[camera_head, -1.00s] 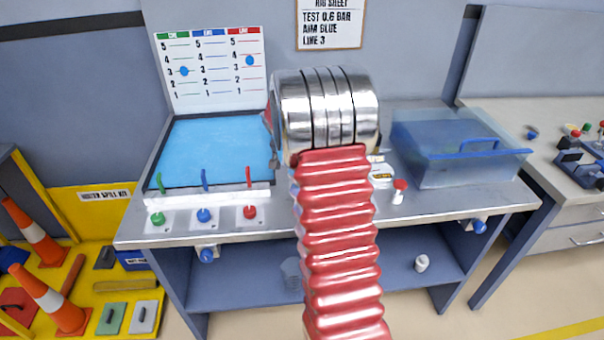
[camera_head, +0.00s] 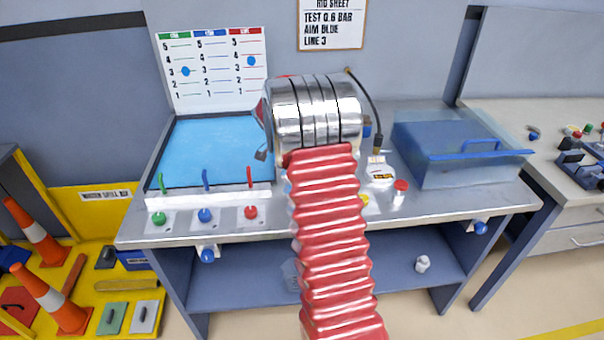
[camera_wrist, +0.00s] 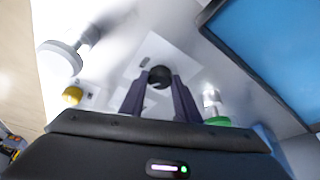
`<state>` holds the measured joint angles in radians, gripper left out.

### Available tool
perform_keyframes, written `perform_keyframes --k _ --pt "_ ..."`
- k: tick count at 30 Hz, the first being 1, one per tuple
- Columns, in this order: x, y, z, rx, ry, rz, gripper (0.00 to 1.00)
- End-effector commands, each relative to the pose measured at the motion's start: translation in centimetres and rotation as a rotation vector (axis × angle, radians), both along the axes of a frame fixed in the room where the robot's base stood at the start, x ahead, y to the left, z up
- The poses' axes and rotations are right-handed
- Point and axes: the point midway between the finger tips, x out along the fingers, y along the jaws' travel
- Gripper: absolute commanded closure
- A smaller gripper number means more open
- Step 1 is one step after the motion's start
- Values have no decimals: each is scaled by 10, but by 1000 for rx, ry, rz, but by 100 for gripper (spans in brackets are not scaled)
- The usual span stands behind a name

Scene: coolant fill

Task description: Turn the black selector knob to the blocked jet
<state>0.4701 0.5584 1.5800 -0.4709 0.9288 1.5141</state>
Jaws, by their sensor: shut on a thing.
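The black selector knob (camera_wrist: 159,76) shows in the wrist view on a pale plate, between the tips of my gripper (camera_wrist: 158,84). My gripper is shut on it. A small dark mark lies on the plate beside the knob; which jet the knob points to I cannot tell. In the head view my arm hides the knob and gripper. Green (camera_head: 161,182), blue (camera_head: 205,180) and red (camera_head: 249,177) jets stand in a row at the blue tray's (camera_head: 215,150) front. A whiteboard (camera_head: 210,70) has green, blue and red columns; blue dots show in the green and red ones.
Green (camera_head: 158,218), blue (camera_head: 204,215) and red (camera_head: 250,212) knobs line the bench front. Right of my arm are a gauge (camera_head: 380,175), a red-capped white fitting (camera_head: 400,190) and a clear blue bin (camera_head: 460,150). A wall sheet (camera_head: 332,22) reads "AIM BLUE".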

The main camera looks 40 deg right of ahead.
Motion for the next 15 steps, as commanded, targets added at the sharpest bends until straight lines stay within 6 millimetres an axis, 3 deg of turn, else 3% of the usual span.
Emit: perform_keyframes --k 3,4,11,15 --pt "6 4 1 2 -13 7 93" --pt "6 4 1 2 -12 7 69" --pt "3 2 1 1 -8 5 53" --pt "2 1 0 0 -5 3 52"
